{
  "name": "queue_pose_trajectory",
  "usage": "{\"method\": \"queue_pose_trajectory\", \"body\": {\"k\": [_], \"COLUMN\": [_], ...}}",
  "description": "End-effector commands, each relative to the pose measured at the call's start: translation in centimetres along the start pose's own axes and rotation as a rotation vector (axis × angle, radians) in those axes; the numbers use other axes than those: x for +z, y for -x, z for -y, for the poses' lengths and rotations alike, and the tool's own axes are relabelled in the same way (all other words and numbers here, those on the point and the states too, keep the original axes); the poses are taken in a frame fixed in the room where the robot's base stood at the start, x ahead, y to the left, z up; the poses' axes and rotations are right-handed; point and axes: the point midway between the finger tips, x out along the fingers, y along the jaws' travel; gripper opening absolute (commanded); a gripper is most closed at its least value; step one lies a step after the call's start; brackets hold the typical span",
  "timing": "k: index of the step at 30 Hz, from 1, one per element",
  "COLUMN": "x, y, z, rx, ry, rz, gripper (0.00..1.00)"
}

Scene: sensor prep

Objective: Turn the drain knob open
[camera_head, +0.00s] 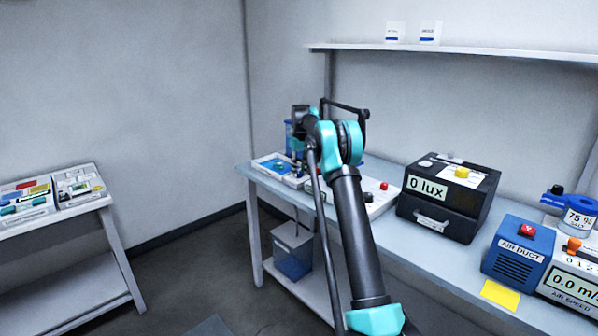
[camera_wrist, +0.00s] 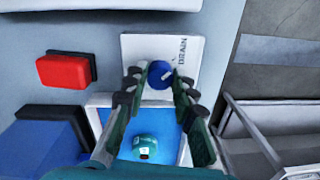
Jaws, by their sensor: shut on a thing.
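The drain knob (camera_wrist: 159,74) is a round blue knob with a light pointer mark. It sits on a white plate (camera_wrist: 143,45) lettered DRAIN in the wrist view. My gripper (camera_wrist: 159,82) has its two dark fingers on either side of the knob, shut on it. In the head view my arm reaches to the far left end of the bench, and the knob and fingertips are hidden or too small to tell there.
A red button (camera_wrist: 66,69) is left of the knob. A blue tray (camera_wrist: 173,122) with a teal item (camera_wrist: 146,147) lies below it. In the head view, a black lux box (camera_head: 448,197) and a blue air duct box (camera_head: 518,252) stand further right on the bench.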

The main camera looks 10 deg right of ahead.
Motion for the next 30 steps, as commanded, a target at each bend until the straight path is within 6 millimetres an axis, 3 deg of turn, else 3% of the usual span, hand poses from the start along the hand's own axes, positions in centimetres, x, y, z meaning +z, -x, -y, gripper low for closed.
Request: {"method": "queue_pose_trajectory", "body": {"k": [8, 9, 14, 23, 30], "x": [0.0, 0.0, 0.0, 0.0, 0.0], "y": [0.0, 0.0, 0.0, 0.1, 2.9], "z": [-0.1, -0.1, 0.0, 0.0, 0.0], "rx": [0.001, 0.001, 0.001, 0.000, 0.000], "ry": [0.000, -0.001, -0.001, -0.001, -0.001], "rz": [-0.002, -0.002, -0.001, -0.001, -0.001], "gripper": [0.00, 0.29, 0.47, 0.47, 0.47]}}
